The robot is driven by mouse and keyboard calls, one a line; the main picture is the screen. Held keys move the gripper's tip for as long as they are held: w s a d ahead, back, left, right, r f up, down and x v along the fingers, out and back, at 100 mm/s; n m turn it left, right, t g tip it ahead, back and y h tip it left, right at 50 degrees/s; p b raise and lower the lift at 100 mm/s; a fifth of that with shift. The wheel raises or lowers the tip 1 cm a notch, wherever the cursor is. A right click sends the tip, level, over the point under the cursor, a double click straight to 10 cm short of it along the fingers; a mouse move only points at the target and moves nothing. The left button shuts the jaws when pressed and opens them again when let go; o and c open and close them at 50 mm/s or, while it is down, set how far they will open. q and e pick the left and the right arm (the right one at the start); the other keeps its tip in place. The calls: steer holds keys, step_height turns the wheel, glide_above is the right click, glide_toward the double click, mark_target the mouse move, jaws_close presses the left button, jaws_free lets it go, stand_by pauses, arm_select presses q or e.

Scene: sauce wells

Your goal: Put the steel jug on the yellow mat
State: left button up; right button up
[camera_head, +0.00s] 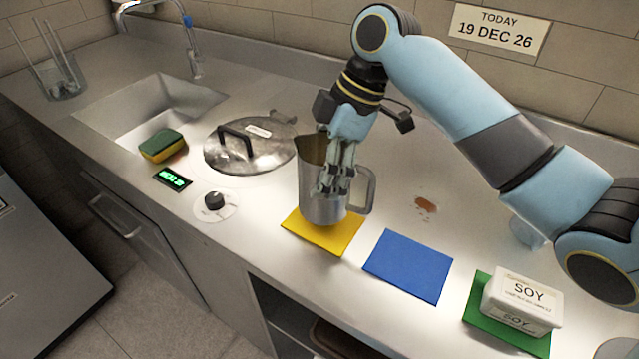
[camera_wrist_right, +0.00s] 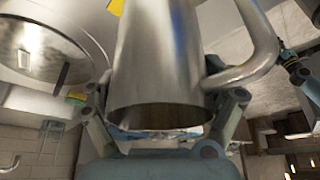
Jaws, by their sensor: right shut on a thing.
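The steel jug (camera_head: 312,196) is upright, with its handle to the right, over the back part of the yellow mat (camera_head: 335,240). Its base overlaps the mat in the head view; I cannot tell whether it touches the mat or hangs just above it. My right gripper (camera_head: 336,180) is shut on the jug's body from above. In the right wrist view the jug (camera_wrist_right: 160,60) fills the middle, between the fingers of my right gripper (camera_wrist_right: 165,105). A yellow mat corner (camera_wrist_right: 116,6) shows at the top there. My left gripper is not in view.
A blue mat (camera_head: 408,265) lies bare to the right. A SOY tub (camera_head: 522,298) sits on a green mat (camera_head: 480,295) beyond it. A steel lid (camera_head: 275,152), a knob (camera_head: 214,201) and a sponge (camera_head: 162,145) are left of the jug. A brown stain (camera_head: 426,205) marks the counter.

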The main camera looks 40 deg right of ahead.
steer(key=shift+f+p, duration=0.3)
steer(key=shift+f, duration=1.7)
steer(key=shift+f, duration=0.1)
steer(key=o, duration=1.5)
steer(key=shift+c, duration=0.2)
steer(key=b+v, duration=0.1)
steer(key=v, duration=1.1)
steer(key=shift+a, duration=0.1)
